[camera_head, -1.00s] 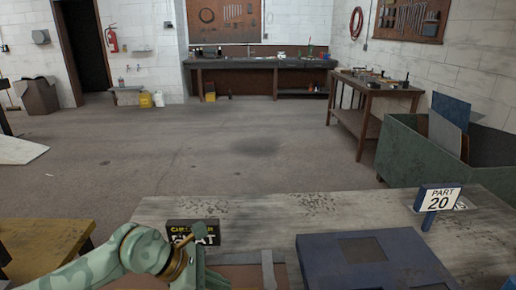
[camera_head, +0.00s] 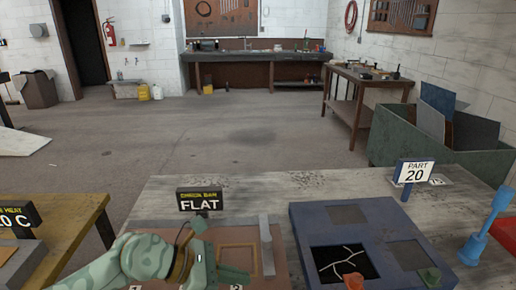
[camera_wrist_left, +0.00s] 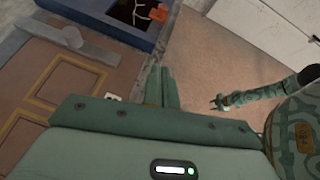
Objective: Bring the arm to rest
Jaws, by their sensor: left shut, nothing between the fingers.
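My left gripper (camera_head: 222,274) is over the brown board (camera_head: 150,228) on the workbench, at the bottom of the head view. Its green fingers (camera_wrist_left: 160,88) lie together in the left wrist view, with nothing seen between them. The brown board also shows in that view (camera_wrist_left: 100,104), to the left of the fingers. My right gripper (camera_wrist_left: 220,102) shows small in the left wrist view, over the floor; its jaws are too small to judge. It is outside the head view.
A blue tray (camera_head: 300,225) with a black panel (camera_head: 340,263) lies right of the board. A FLAT sign (camera_head: 200,204), a PART 20 sign (camera_head: 414,173) and a blue stand (camera_head: 483,230) stand on the workbench (camera_head: 270,183). A yellowish table (camera_head: 75,220) is at left.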

